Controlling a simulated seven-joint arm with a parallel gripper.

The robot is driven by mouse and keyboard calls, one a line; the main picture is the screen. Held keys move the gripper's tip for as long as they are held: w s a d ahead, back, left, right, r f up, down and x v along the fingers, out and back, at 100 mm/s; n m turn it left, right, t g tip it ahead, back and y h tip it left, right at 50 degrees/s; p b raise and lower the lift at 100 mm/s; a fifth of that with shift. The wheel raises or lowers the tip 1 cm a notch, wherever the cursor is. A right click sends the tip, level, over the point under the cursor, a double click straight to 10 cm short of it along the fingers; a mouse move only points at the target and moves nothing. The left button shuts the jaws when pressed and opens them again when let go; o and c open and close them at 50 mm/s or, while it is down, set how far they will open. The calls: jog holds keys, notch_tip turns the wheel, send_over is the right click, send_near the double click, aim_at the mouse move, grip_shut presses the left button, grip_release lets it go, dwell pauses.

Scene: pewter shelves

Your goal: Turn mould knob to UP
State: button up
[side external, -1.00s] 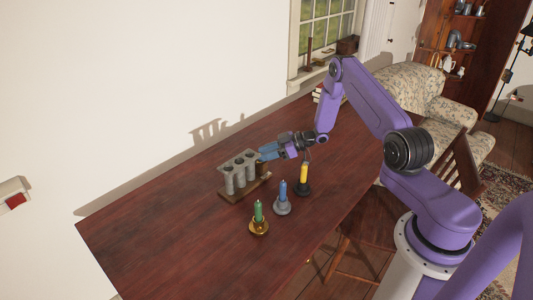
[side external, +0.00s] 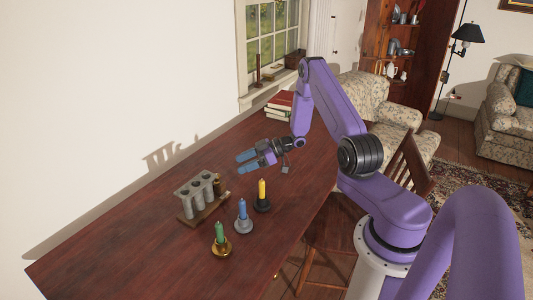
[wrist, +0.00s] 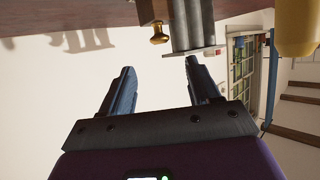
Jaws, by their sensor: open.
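The candle mould (side external: 199,193), a row of grey tubes under a plate on a wooden base, stands upright on the table. At its right end is a brown wooden post (side external: 220,188). In the wrist view, which shows the scene upside down, a brass knob (wrist: 158,35) stands out from the post beside the grey mould tubes (wrist: 192,25). The knob's setting and any UP mark cannot be read. My gripper (side external: 239,163) is open and empty, above and to the right of the mould, apart from it. In the wrist view the knob lies beyond the gap between my fingers (wrist: 159,66).
Candles in holders stand in front and to the right: green (side external: 220,233), blue (side external: 242,210) and yellow (side external: 262,190), the last closest to my arm. Books (side external: 279,104) lie at the table's far end by the window. The table's near left is clear.

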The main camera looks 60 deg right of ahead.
jog(key=v, duration=0.9)
jog(key=shift+w+d+n+g+y, duration=1.6)
jog(key=shift+w+d+n+g, duration=0.55)
jog(key=shift+w, duration=0.85)
jog(key=x, duration=1.7)
jog(key=shift+w+a+f, duration=0.1)
jog(key=shift+a+f, duration=0.1)
jog(key=c, duration=1.1)
